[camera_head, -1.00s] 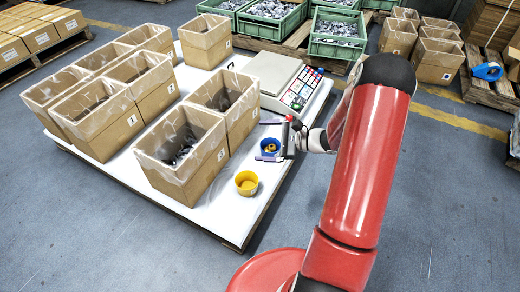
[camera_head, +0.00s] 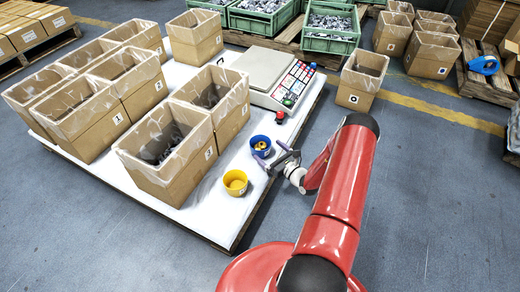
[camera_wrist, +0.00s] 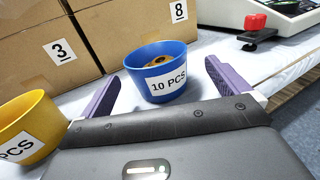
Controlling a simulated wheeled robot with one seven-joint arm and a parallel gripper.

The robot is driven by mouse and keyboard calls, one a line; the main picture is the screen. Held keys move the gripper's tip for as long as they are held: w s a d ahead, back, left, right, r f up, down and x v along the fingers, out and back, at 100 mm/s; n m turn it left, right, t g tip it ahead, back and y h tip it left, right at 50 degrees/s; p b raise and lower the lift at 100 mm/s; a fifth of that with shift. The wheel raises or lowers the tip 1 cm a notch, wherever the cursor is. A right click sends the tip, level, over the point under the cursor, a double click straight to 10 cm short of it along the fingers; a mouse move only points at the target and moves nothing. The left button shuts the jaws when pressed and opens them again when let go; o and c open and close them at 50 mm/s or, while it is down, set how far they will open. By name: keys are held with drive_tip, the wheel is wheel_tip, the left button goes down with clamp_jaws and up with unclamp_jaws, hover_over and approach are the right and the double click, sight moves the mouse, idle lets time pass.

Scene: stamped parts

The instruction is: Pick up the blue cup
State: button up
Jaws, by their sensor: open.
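The blue cup (camera_head: 260,145) stands upright on the white table top (camera_head: 215,200), to the right of the cardboard boxes. In the wrist view the blue cup (camera_wrist: 160,72) carries a "10 PCS" label and holds brass-coloured parts. My gripper (camera_head: 270,160) is open, with its purple fingers spread just in front of the cup. In the wrist view the open gripper (camera_wrist: 160,85) has one finger to the left and one to the right of the cup, with gaps visible on both sides. I see no grip on the cup.
A yellow cup (camera_head: 235,183) with a label stands close to the left finger. Cardboard boxes 3 (camera_wrist: 35,45) and 8 (camera_wrist: 135,25) stand right behind the blue cup. A red knob (camera_head: 280,116) and a scale (camera_head: 275,75) are further back.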

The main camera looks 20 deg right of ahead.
sight(260, 148)
drive_tip(key=x, duration=0.4)
drive_tip(key=shift+a, duration=0.25)
drive_tip(key=shift+c, duration=0.3)
drive_tip(key=c, duration=1.1)
drive_tip(key=shift+r, duration=0.1)
